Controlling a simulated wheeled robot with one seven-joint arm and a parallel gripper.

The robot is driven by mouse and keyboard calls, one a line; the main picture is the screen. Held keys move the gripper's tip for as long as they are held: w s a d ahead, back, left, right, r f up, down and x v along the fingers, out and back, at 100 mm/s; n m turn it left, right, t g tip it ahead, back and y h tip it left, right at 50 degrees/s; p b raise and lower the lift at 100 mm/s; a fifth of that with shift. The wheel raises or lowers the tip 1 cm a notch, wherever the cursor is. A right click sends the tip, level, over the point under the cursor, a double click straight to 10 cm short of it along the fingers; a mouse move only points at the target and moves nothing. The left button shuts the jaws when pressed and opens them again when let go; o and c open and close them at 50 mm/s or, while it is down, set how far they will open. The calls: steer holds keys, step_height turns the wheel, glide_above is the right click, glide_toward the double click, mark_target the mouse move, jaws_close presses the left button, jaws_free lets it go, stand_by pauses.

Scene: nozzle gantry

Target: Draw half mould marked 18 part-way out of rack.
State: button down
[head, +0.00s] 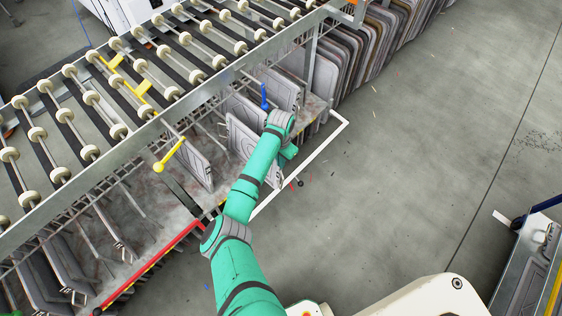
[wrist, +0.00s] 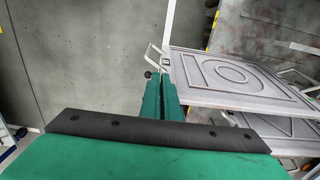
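A grey half mould with a raised circle and bar pattern stands in the rack, its face filling the right of the wrist view (wrist: 235,78). It also shows behind my wrist in the head view (head: 240,136). No number is legible on it. A thin pale looped handle (wrist: 151,52) sticks out from its near edge. My gripper (wrist: 160,76) is at this handle, its two green fingers almost together with a narrow gap. The handle's lower end goes in at the fingertips, so they look closed on it. In the head view my arm hides the fingertips.
A roller conveyor (head: 137,68) runs above the rack. Other half moulds (head: 193,163) stand to the left, and a dense row (head: 345,58) stands at the back right. A yellow lever (head: 168,156) and a blue one (head: 264,96) stick up.

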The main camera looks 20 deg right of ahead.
steer(key=c, duration=1.9)
jaws_free()
steer(key=shift+c, duration=0.2)
steer(key=shift+w+a, duration=0.1)
step_height(320, 180, up, 11)
steer(key=shift+f, duration=0.15)
